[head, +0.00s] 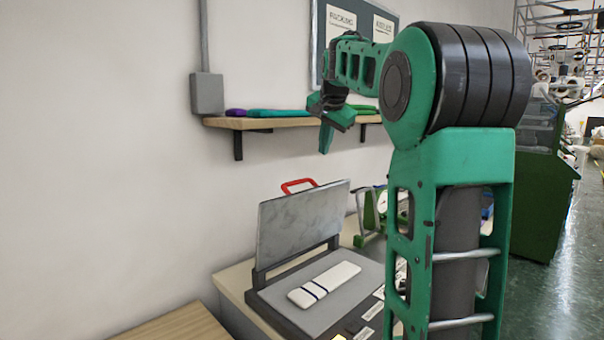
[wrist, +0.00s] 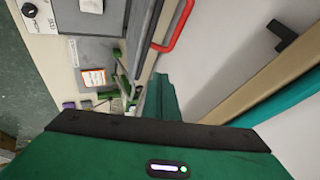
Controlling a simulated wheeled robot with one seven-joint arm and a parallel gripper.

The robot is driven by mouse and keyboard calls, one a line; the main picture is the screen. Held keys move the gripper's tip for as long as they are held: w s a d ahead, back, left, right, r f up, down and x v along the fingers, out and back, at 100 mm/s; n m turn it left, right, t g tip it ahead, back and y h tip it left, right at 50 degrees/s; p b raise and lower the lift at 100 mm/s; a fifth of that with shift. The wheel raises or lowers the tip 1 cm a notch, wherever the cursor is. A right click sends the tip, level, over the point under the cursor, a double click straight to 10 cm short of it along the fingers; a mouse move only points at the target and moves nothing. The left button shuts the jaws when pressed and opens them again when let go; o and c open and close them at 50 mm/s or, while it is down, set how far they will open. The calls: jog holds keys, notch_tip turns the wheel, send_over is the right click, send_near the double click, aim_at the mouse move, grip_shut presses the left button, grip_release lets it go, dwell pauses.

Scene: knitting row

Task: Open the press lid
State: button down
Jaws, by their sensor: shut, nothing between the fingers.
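The press lid (head: 300,225) is a grey plate that stands up, nearly upright, at the back of the press base (head: 362,277). Its red handle (head: 298,181) is at the top edge of the lid. The handle also shows in the wrist view (wrist: 180,27), at the top centre. A folded white cloth with dark stripes (head: 328,283) lies on the press bed. My gripper (head: 326,138) is shut and empty, above and to the right of the handle, apart from it. In the wrist view my green fingers (wrist: 160,97) point toward the bench, clear of the lid.
A wooden wall shelf (head: 262,122) with folded coloured items is close behind my gripper. A grey box (head: 207,93) is on the wall. Green equipment (head: 372,212) stands right of the press. A wooden surface (head: 175,325) is at the lower left.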

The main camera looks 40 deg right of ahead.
notch_tip(320, 180, down, 3)
jog(key=s+d+t, duration=0.1)
jog(key=s+d, duration=0.1)
jog(key=m+t+y, duration=0.1)
jog(key=t+y, duration=0.4)
jog(key=t, duration=0.1)
send_near(292, 184)
jog(key=x, duration=0.6)
jog(key=shift+w, duration=0.3)
